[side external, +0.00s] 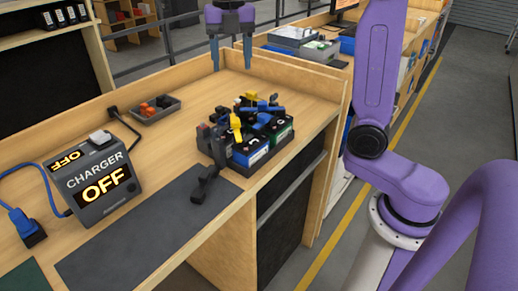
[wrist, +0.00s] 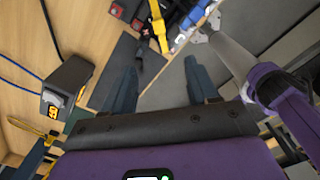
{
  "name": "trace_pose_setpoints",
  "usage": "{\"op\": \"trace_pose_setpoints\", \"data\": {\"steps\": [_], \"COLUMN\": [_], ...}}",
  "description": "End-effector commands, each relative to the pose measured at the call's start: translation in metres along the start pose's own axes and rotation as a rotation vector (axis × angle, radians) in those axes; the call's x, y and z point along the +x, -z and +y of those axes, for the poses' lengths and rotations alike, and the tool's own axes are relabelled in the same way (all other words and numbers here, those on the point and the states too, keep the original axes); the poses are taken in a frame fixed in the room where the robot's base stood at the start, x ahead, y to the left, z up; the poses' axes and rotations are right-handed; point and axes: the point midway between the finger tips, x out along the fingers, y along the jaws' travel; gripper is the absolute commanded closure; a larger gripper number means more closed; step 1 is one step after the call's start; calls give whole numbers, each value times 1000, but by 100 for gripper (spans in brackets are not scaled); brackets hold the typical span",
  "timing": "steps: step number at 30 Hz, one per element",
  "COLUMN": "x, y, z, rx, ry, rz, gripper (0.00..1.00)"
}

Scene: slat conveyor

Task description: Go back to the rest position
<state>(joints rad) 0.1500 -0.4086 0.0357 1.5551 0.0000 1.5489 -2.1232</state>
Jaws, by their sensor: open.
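My gripper (side external: 231,70) hangs with fingers down near the back of the wooden workbench (side external: 190,88), at the top of the side view. Its two dark blue fingers are apart, with nothing between them. The fingers also show in the wrist view (wrist: 162,78), spread apart over the bench and floor area. The gripper is well clear of the tray of batteries (side external: 250,166) on the bench's right side. That tray is packed with dark batteries with blue, green and yellow parts.
A charger (side external: 95,178) reading OFF stands at the left with cables. A small grey tray (side external: 172,112) holds orange and dark pieces. A black tool-like object (side external: 207,183) lies beside the battery tray. Wooden walls edge the bench.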

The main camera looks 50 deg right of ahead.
Motion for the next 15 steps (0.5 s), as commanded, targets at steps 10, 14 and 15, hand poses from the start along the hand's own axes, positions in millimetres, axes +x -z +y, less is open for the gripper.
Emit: {"op": "trace_pose_setpoints", "data": {"steps": [10,14,15], "x": [42,59,64], "y": [58,80,88], "z": [-20,-34,-40], "rx": [330,466,506], "ry": [-5,-9,-9], "rz": [0,1,2], "gripper": [41,41,41]}}
